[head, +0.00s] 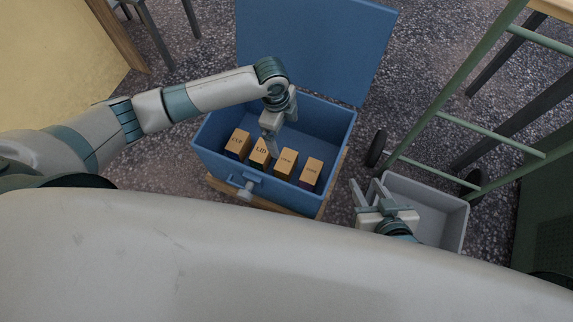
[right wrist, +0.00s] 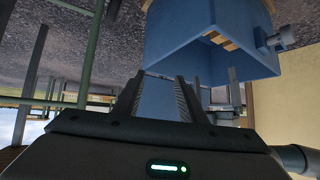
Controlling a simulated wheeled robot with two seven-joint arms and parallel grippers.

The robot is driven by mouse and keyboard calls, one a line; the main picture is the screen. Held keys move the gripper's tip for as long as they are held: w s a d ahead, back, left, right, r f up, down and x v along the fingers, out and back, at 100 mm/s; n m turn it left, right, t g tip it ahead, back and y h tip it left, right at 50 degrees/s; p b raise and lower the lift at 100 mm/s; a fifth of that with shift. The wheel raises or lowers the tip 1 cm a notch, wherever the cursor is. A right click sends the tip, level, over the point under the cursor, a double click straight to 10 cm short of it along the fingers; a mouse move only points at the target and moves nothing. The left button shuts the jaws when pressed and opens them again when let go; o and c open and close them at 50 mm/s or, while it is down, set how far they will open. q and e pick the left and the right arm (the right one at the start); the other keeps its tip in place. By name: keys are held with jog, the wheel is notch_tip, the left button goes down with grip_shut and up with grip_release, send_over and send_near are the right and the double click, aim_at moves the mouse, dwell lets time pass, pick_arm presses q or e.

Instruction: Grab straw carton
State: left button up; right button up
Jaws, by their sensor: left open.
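Four small tan cartons stand in a row inside an open blue chest (head: 331,123). The leftmost carton (head: 238,142) seems to read CUP and the second carton (head: 259,154) LID. The labels on the third carton (head: 286,163) and the rightmost carton (head: 310,171) are too small to read surely. My left gripper (head: 269,143) is open, pointing down into the chest by the second and third cartons, partly hiding the second. I cannot tell whether it touches one. My right gripper (head: 370,190) is open and empty; its fingers (right wrist: 160,98) stand apart in the right wrist view.
The chest's raised lid (head: 315,45) stands behind the left gripper. The chest rests on a wooden base (head: 262,202). A grey bin (head: 455,215) lies beside my right gripper. A green wheeled frame (head: 440,110) rises at the right.

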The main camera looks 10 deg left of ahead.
pick_arm(q)
notch_tip(320, 180, down, 7)
jog(key=b, duration=0.6)
jog(key=shift+b, duration=0.3)
pick_arm(e)
jog(key=a+r+t+y, duration=0.2)
jog(key=r+t, duration=0.3)
jog(key=r, duration=0.3)
jog(key=a+r+t+y, duration=0.2)
jog(key=r+t, duration=0.3)
jog(key=r, duration=0.3)
jog(key=shift+w+a+r+t, duration=0.25)
jog(key=shift+a+t, duration=0.15)
jog(key=shift+a, duration=0.45)
pick_arm(q)
jog(key=shift+f, duration=0.15)
pick_arm(e)
jog(key=shift+y, duration=0.3)
